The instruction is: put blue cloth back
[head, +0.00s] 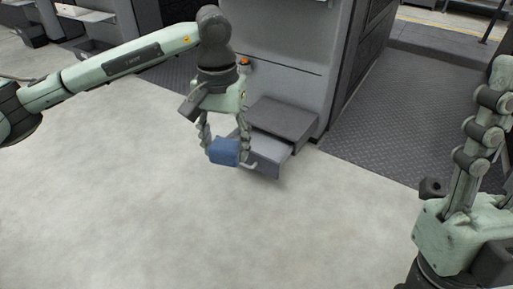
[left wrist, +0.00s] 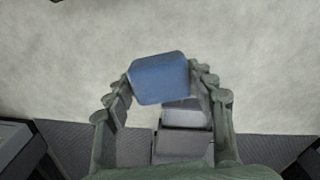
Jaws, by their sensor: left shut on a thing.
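The blue cloth (head: 225,151) is a folded, block-like bundle. It is clamped between the fingertips of my left gripper (head: 222,146), above the floor, beside the front of a grey drawer (head: 268,155). In the left wrist view the cloth (left wrist: 160,78) sits between both fingers of my left gripper (left wrist: 161,82). The drawer stands pulled out low at the machine's base and shows behind the cloth in the left wrist view (left wrist: 186,118). Its inside is partly hidden. My right gripper (head: 490,115) points upward at the right edge, away from the cloth; its finger gap is unclear.
A grey machine cabinet (head: 292,75) rises behind the drawer, with a dark grey box-like step (head: 283,117) at its foot. An orange button (head: 244,60) shows behind my left wrist. Dark tread-plate matting (head: 385,125) lies right. The pale floor (head: 130,200) in front is clear.

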